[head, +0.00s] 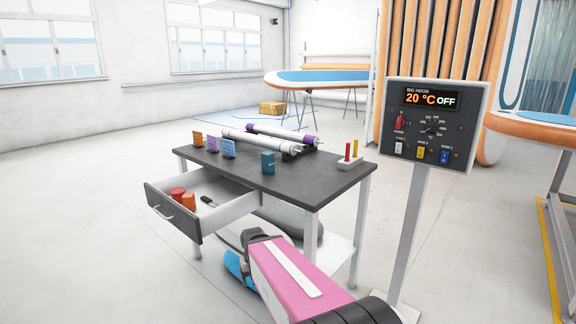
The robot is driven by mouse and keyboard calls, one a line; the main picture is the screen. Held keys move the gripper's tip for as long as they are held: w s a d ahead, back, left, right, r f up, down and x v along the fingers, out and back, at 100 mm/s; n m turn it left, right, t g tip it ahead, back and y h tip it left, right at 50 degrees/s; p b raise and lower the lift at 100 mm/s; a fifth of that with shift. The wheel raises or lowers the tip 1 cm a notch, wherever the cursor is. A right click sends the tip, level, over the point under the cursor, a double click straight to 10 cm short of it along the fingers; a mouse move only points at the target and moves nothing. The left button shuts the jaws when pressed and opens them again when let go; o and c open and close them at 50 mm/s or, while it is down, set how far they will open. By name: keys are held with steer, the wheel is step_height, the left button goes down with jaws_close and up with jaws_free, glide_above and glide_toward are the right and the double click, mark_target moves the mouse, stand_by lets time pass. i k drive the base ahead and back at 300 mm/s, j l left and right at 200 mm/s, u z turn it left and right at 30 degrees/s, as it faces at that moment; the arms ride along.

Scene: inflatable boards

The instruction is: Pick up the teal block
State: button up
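The teal block (268,163) stands upright on the dark top of the workbench (310,183), near its front edge and right of the open drawer. Nothing touches it that I can see. My pink arm link shows at the bottom, in front of the bench and below the height of its top. My gripper cannot be made out in this view.
The open drawer (182,225) juts out at the left with red and orange items inside. Small orange, purple and blue blocks, two long rolls (258,143) and a holder with red and yellow pegs (350,163) share the top. A control panel (436,122) stands right.

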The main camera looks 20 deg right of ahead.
mark_target(268, 157)
steer(key=k+l+z, duration=0.2)
steer(key=l+z, duration=0.15)
steer(key=k+l+z, duration=0.1)
steer(key=l+z, duration=0.25)
steer(key=l, duration=0.2)
steer(key=l+z, duration=0.35)
steer(key=l, duration=0.15)
steer(key=k, duration=0.05)
